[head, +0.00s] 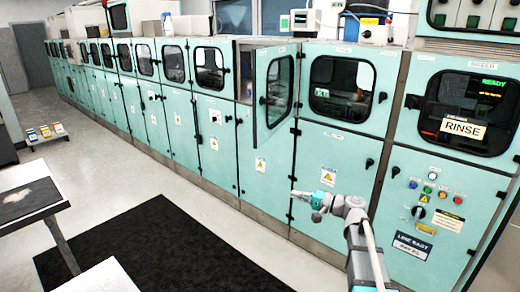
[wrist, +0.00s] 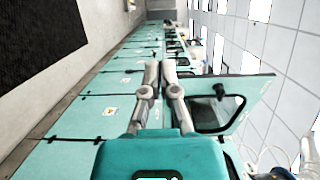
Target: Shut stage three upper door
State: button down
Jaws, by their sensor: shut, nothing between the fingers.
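One upper door (head: 276,92) with a dark window stands swung out from the teal cabinet row in the head view. It also shows in the wrist view, standing out to the right of my fingers (wrist: 247,92). Its opening is partly visible to its left in the head view. The stage label is too small to read. My gripper (head: 297,196) is in front of the lower panels, below and a little right of the open door, apart from it. In the wrist view my gripper (wrist: 160,70) has its fingers together with nothing between them.
The neighbouring upper door (head: 341,88) to the right looks closed. A control panel with a RINSE sign (head: 464,128) is at far right. A black mat (head: 150,245) lies on the floor, with tables (head: 62,204) at left. The aisle is clear.

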aim_at(281, 80)
jog(key=z, duration=0.05)
jog(key=i, duration=1)
